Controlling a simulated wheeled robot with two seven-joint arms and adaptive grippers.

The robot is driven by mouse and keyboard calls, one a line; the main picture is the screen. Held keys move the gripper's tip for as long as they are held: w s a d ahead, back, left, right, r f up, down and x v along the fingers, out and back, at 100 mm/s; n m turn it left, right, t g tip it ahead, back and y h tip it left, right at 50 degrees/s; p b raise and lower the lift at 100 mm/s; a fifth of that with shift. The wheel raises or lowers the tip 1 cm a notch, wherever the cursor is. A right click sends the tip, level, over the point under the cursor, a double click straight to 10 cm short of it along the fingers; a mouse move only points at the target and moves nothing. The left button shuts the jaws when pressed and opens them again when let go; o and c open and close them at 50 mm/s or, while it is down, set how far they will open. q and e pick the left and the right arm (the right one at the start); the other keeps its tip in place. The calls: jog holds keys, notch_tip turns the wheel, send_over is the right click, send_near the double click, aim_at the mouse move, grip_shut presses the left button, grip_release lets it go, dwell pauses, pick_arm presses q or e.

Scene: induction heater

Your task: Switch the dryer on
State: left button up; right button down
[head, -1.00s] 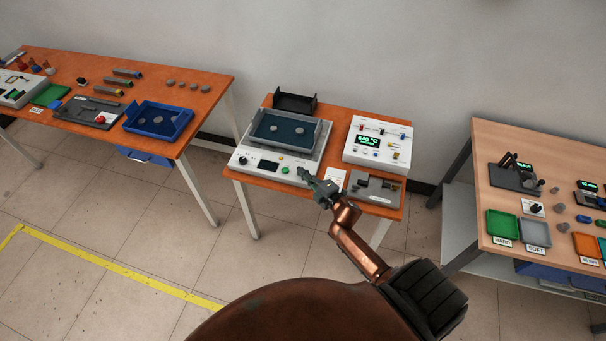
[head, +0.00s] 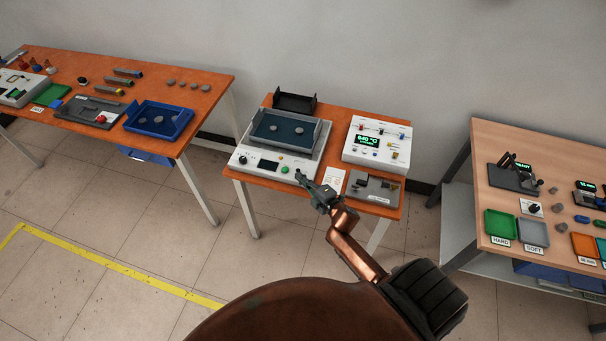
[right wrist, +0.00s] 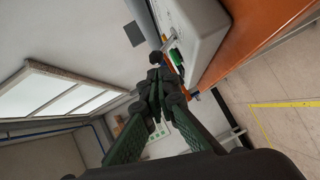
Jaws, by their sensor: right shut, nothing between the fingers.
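The dryer is most likely the white unit (head: 234,166) on the middle table, carrying a grey tray (head: 322,135) with a dark blue floor and small grey pieces. Its front panel has a black knob (head: 243,160), a dark display (head: 268,165) and a green button (head: 285,170). My right gripper (head: 301,178) is shut and empty, its tips close to the panel's right front corner, right of the green button. Contact cannot be told. In the right wrist view the shut fingers (right wrist: 157,80) point toward the white casing (right wrist: 200,28). My left gripper is not in view.
Right of the dryer stand a white unit (head: 362,155) with a lit green display reading 640 °C and a grey fixture (head: 372,190). A black open bin (head: 295,102) is behind. Side tables (head: 215,85) (head: 505,130) stand left and right, with floor between.

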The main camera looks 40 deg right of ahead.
jog(key=s, duration=1.1)
jog(key=shift+s+a, duration=0.2)
jog(key=shift+r, duration=0.1)
